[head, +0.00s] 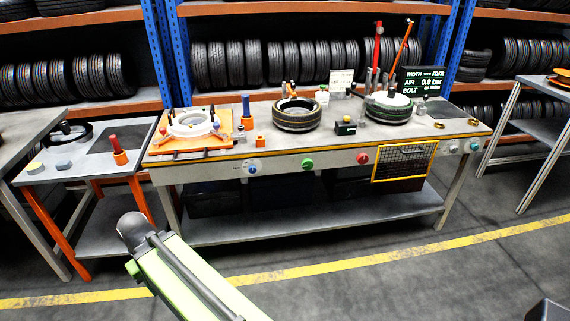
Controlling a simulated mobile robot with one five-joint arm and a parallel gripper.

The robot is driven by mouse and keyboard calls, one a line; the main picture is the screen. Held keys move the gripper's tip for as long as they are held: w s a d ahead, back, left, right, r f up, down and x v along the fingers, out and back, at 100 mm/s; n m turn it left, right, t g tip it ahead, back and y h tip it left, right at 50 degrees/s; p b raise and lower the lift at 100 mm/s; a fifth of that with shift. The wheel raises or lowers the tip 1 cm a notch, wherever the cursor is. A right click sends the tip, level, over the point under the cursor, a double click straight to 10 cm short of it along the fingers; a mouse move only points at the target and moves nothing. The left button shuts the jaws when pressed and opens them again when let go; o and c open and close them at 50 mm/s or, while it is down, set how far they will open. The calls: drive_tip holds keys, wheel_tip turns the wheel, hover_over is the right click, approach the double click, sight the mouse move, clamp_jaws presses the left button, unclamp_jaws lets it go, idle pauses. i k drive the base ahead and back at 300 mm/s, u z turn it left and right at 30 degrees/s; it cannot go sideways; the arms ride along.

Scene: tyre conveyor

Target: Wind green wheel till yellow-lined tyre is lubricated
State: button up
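The green wheel (307,163) is a small round knob on the front panel of the long workbench, between a blue knob and a red one. The yellow-lined tyre (297,115) lies flat on the bench top above and slightly left of the green wheel, with a thin yellowish line around its side. Small orange and dark upright parts stand at its back edge. I cannot tell from here whether its surface is lubricated.
A blue knob (253,169) and a red knob (363,157) flank the green wheel. A second tyre (388,107) lies at the right near a display (421,81). A yellow-framed mesh guard (403,163) hangs on the bench front. The floor (370,260) before the bench is clear.

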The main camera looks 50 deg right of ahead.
sight(308, 164)
drive_tip(key=u, duration=0.2)
drive_tip(key=i, duration=0.9)
drive_tip(key=z, duration=0.45)
drive_tip(key=i, duration=0.6)
drive_tip(key=z, duration=0.45)
